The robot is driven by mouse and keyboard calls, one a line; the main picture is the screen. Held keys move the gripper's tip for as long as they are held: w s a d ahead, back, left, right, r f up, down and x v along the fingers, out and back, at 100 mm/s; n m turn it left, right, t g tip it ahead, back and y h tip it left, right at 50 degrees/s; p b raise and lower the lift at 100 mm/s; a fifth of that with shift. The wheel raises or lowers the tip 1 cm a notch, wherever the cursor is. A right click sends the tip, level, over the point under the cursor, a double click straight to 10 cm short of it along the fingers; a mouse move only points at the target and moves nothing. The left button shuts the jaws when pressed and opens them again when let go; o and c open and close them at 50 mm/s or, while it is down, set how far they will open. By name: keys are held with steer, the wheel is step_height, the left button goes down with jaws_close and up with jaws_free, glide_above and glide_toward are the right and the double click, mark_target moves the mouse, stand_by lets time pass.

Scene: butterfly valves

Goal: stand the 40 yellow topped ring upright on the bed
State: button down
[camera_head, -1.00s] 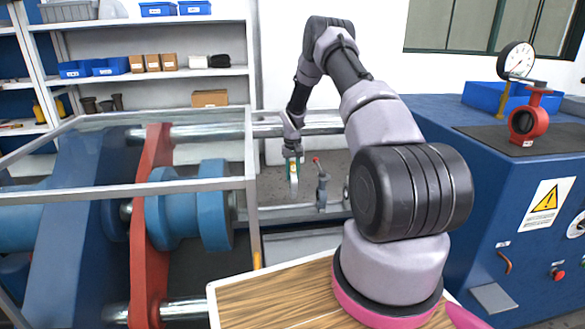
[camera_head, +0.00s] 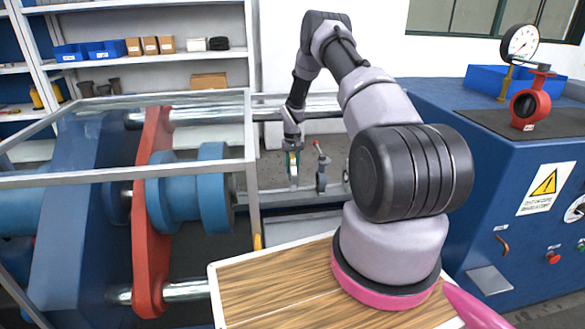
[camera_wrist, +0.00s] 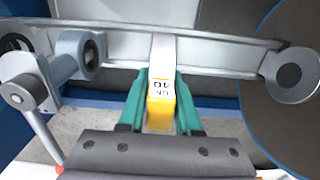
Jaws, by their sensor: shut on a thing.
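My gripper (camera_head: 292,161) is shut on the yellow-topped ring (camera_head: 294,174), hanging over the bed (camera_head: 262,198) in the head view. In the wrist view the green fingers of my gripper (camera_wrist: 160,106) clasp both sides of the ring's yellow top (camera_wrist: 160,116). A pale label marked 40 shows there, and the ring is edge-on with its pale rim reaching away from the fingers. The ring looks upright in the head view. Its lower edge is close to the bed's rail, but I cannot tell whether it touches.
A grey clamp with a red-tipped lever (camera_head: 321,172) stands just right of the ring. Blue round flanges (camera_head: 213,187) and a framed guard (camera_head: 250,130) are to the left. A blue cabinet (camera_head: 510,200) bearing a red valve (camera_head: 528,107) stands at right.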

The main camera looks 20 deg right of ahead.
steer(key=shift+f, duration=0.25)
stand_by(0.3)
steer(key=shift+f, duration=0.55)
steer(key=shift+f, duration=1.3)
stand_by(2.4)
steer(key=c, duration=1.1)
jaws_free()
steer(key=shift+o, duration=0.7)
steer(key=o, duration=0.6)
steer(key=shift+c, duration=0.2)
